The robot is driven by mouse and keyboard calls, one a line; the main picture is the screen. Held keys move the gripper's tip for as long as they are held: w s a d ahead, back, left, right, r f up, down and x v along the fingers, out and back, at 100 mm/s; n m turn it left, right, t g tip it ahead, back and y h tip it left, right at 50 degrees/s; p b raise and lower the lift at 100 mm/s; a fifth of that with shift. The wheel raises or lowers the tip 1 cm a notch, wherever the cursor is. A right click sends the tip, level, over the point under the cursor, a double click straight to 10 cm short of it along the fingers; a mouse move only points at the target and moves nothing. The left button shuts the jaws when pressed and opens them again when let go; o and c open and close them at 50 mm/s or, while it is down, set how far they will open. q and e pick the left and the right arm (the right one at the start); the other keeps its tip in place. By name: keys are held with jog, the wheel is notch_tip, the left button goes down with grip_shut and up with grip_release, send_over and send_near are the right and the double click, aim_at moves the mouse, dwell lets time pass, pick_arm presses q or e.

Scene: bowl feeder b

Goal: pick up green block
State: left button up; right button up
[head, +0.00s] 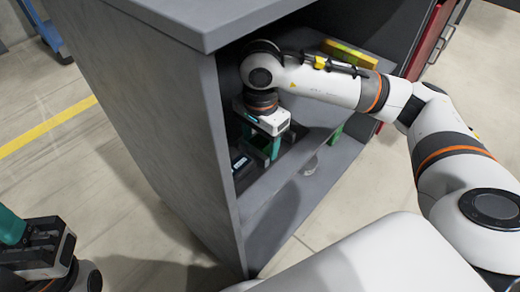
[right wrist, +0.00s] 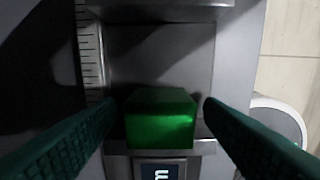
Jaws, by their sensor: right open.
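The green block (right wrist: 160,122) sits in the right wrist view, between the two teal fingers of my right gripper (right wrist: 160,104). The gripper is open, with a gap visible on each side of the block. In the head view my right gripper (head: 262,152) points down inside the grey cabinet; the block cannot be made out there. My left gripper (head: 25,240) is partly in view at the lower left, with a teal finger part and dark body; its jaw opening cannot be judged.
The grey cabinet (head: 150,110) has a side wall left of my right gripper and a top panel (head: 215,18) above. A yellow-green piece (head: 349,54) lies behind my right arm. A small green thing (head: 336,134) shows below the arm. A dark labelled device (right wrist: 163,171) is beside the block.

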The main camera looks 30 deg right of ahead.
jog(key=shift+f, duration=0.25)
jog(key=c, duration=1.1)
jog(key=shift+r, duration=0.15)
